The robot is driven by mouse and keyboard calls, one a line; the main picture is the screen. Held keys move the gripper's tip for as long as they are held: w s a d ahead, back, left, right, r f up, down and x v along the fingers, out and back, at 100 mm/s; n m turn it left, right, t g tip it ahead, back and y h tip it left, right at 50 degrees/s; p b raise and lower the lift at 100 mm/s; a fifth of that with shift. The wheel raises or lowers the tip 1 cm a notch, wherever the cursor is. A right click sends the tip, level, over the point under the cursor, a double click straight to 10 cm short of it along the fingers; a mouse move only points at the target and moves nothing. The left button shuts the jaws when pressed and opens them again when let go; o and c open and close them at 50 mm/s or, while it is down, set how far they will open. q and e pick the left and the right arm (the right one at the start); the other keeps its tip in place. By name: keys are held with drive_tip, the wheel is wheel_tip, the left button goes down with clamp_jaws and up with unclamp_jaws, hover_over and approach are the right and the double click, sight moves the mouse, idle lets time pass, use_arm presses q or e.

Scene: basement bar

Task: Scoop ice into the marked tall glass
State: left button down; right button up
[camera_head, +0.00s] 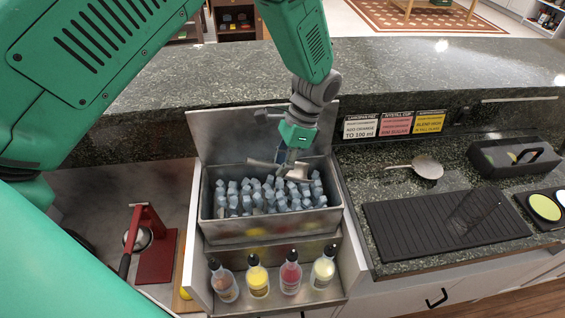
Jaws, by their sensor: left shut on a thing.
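The ice bin (265,228) is a metal well full of blue-grey ice cubes (262,198), below the middle of the head view. My left gripper (286,157) points down over the back right part of the bin. It is shut on a metal ice scoop (298,173), which shows partly beneath the fingers at the level of the ice; whether ice lies in it I cannot tell. A faint, clear tall glass (478,212) seems to stand on the black ribbed mat (405,225) to the right; no mark on it can be made out. My right gripper is out of view.
Several bottles (257,279) stand in the rail in front of the bin. A strainer (426,167), a black caddy (515,158) and three recipe cards (396,124) are on the right. A red press (155,250) stands left. The raised lid (235,130) backs the bin.

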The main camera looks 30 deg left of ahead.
sight(289, 174)
use_arm(q)
drive_tip(key=f+b, duration=0.1)
drive_tip(key=f, duration=0.1)
drive_tip(key=d+f+b, duration=0.1)
drive_tip(key=f+b, duration=0.1)
drive_tip(key=f, duration=0.1)
drive_tip(key=shift+d+f, duration=0.1)
drive_tip(key=f+b, duration=0.1)
drive_tip(key=f, duration=0.1)
drive_tip(key=f+b, duration=0.1)
drive_tip(key=f, duration=0.1)
drive_tip(key=a+f, duration=0.1)
drive_tip(key=f, duration=0.1)
drive_tip(key=shift+b, duration=0.4)
drive_tip(key=shift+d+f, duration=0.1)
drive_tip(key=shift+f, duration=0.15)
drive_tip(key=shift+d+f+b, duration=0.25)
drive_tip(key=shift+b, duration=0.05)
drive_tip(key=shift+a, duration=0.25)
drive_tip(key=shift+d, duration=0.15)
